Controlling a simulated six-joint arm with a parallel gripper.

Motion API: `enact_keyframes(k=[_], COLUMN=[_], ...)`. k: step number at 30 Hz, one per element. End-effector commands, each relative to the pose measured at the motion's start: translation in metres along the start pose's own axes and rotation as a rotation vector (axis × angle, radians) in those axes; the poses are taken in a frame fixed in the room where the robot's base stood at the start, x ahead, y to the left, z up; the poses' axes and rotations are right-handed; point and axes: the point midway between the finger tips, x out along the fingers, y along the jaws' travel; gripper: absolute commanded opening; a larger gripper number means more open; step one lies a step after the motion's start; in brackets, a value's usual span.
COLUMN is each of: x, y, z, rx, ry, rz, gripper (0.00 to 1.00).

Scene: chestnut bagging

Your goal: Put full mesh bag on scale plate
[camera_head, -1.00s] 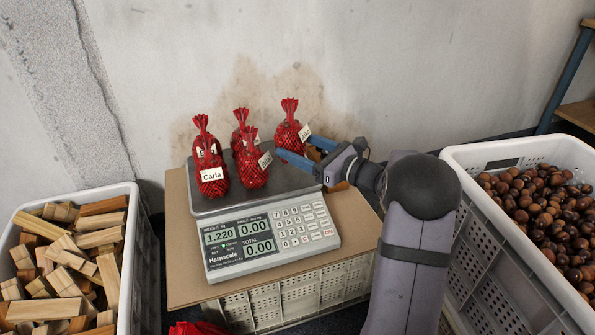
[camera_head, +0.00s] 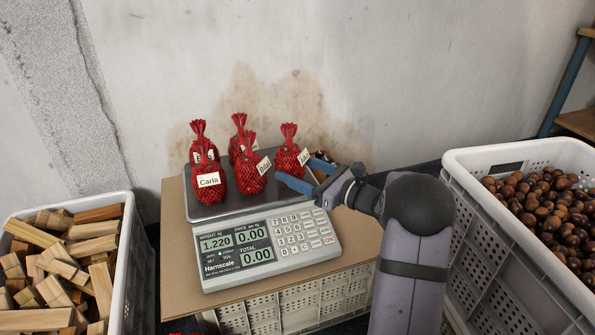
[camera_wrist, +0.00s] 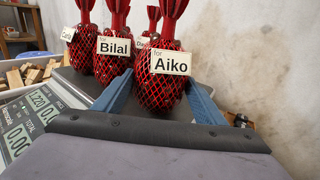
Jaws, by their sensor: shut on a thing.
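The full red mesh bag labelled Aiko (camera_head: 287,161) is upright at the right of the scale plate (camera_head: 222,209). My gripper (camera_head: 297,170) reaches in from the right and is shut on the Aiko bag, low on its sides. In the wrist view the Aiko bag (camera_wrist: 160,94) sits between my two blue fingers.
The scale's console (camera_head: 265,246) reads 1.220. The scale stands on cardboard over a crate (camera_head: 300,303). A crate of wood pieces (camera_head: 127,245) is at left, a crate of chestnuts (camera_head: 520,257) at right. The wall is close behind. The Bilal bag is close to the Aiko bag's left.

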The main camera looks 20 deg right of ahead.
Motion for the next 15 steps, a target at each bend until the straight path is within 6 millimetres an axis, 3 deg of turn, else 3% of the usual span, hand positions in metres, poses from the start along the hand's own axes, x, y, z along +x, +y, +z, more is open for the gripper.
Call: enact_keyframes(k=[2,3,5,15], x=[0.0001,0.0,0.0,0.0], y=[-0.0002,0.0,0.0,-0.0001], z=[-0.0012,-0.0023,-0.0019,0.0], rx=[-0.001,0.0,0.0,0.0], ry=[-0.002,0.0,0.0,0.0], rz=[0.0,0.0,0.0,0.0], gripper=[0.34,0.69,0.83,0.83])
